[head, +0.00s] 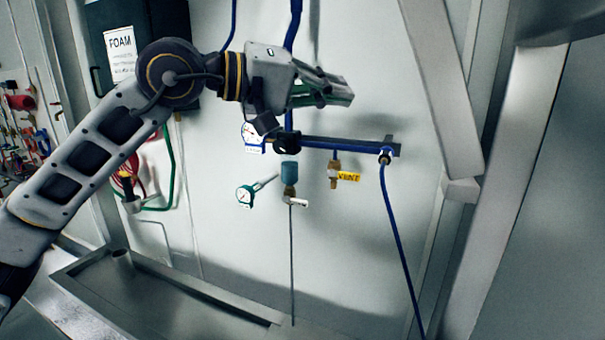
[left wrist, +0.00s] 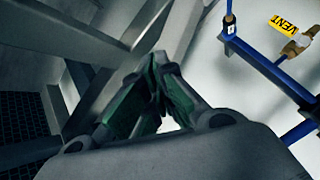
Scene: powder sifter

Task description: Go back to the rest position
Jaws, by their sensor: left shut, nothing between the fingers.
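My left gripper (head: 338,92) is raised in front of the wall, just above the blue pipe (head: 340,144). Its arm comes in from the left of the head view. In the left wrist view the green-padded fingers (left wrist: 157,100) are closed together with nothing between them. The gripper is apart from the yellow VENT tag (head: 348,177) and the brass valve beside it, which also show at the upper right of the left wrist view. My right gripper is in neither view.
A blue hose (head: 400,240) hangs from the pipe's right end. Gauges (head: 244,195) and a filter bowl (head: 289,172) sit below the pipe. Grey metal beams (head: 445,90) stand at right. A metal trough (head: 180,285) runs along the bottom.

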